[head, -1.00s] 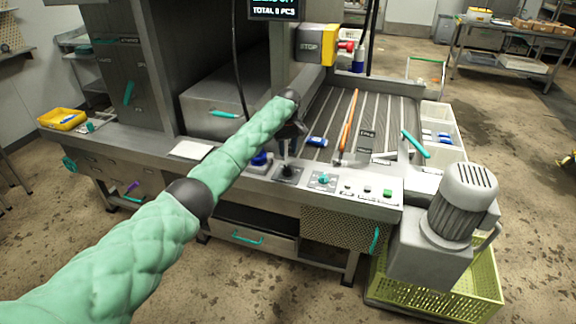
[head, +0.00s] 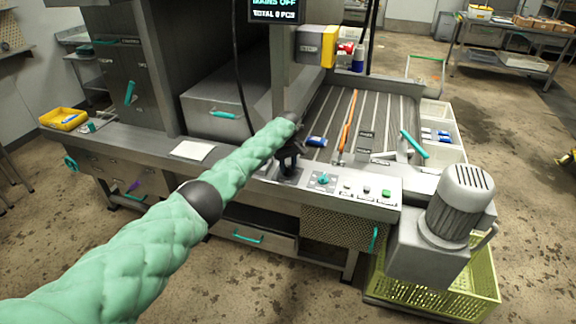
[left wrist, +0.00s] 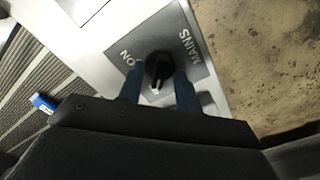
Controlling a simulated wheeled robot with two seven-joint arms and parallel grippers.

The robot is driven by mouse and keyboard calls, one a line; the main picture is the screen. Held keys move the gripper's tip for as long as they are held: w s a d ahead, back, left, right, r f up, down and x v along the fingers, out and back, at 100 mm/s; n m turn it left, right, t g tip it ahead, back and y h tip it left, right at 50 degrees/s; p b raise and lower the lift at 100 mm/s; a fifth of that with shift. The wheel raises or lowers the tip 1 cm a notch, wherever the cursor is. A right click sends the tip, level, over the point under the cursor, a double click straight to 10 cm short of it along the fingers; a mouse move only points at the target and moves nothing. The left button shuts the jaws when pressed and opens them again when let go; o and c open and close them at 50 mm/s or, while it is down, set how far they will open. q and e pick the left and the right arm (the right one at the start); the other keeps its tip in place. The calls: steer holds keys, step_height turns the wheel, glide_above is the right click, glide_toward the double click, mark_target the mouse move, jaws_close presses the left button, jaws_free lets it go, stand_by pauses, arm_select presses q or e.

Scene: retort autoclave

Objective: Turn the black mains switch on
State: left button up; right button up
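The black mains switch (left wrist: 158,67) is a round rotary knob on a grey plate (left wrist: 176,28) marked MAINS and ON. Its white pointer mark faces down in the left wrist view, not at the word ON. My left gripper (left wrist: 161,88) is open, with one blue finger on each side of the knob's lower part; I cannot tell whether they touch it. In the head view my left gripper (head: 288,164) is over the switch plate and hides the knob. The display (head: 274,10) reads MAINS OFF. My right gripper is not in view.
A teal-knobbed control (head: 323,179) and several push buttons (head: 386,193) sit right of the switch on the same panel. A slatted conveyor (head: 330,110) with an orange-handled tool lies behind. A grey motor (head: 462,200) stands at the right end, above a green crate (head: 480,285).

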arm_select(q)
jaws_close()
